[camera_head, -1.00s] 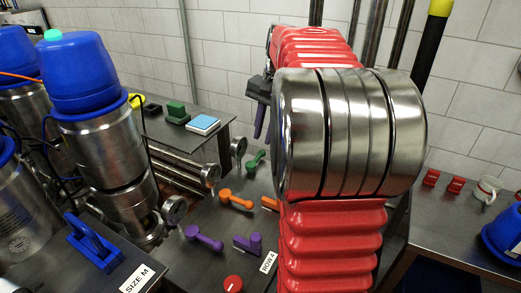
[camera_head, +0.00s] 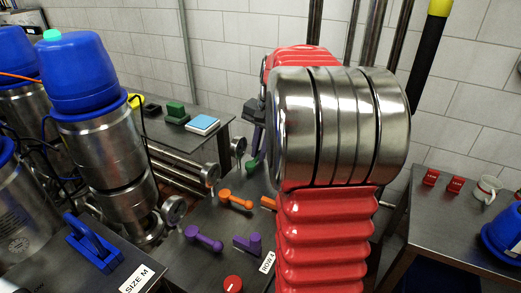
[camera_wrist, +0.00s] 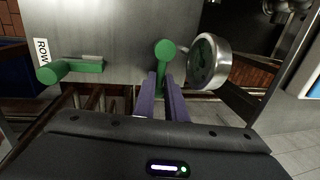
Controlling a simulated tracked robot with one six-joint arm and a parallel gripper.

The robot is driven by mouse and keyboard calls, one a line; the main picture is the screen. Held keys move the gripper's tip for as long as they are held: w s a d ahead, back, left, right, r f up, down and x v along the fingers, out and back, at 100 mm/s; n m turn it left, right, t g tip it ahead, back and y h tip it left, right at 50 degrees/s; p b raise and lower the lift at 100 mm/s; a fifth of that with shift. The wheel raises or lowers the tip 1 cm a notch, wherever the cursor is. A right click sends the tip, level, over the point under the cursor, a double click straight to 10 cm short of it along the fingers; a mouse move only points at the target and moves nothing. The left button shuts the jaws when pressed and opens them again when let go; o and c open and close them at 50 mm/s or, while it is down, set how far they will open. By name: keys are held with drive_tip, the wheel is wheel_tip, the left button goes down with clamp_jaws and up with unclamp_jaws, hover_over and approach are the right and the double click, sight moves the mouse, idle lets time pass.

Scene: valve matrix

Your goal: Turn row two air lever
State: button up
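Two green levers show in the wrist view. One green lever (camera_wrist: 164,52) stands upright at the middle, its round knob up and its stem running down between my gripper's purple fingers (camera_wrist: 161,82). The fingers lie close on either side of the stem; I cannot tell if they press on it. The other green lever (camera_wrist: 72,68) lies to the left, beside a label reading "ROW" with its number out of sight. In the head view my gripper (camera_head: 257,136) is partly hidden behind my arm, just above a mostly covered green lever (camera_head: 252,165).
A round gauge (camera_wrist: 208,61) stands close right of the green lever. Orange (camera_head: 236,199) and purple (camera_head: 204,238) levers and a red knob (camera_head: 233,284) lie nearer on the panel, by a "ROW 4" label (camera_head: 267,262). Steel canisters with blue tops (camera_head: 95,130) stand left.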

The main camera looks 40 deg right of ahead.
clamp_jaws()
drive_tip(key=shift+w, duration=0.1)
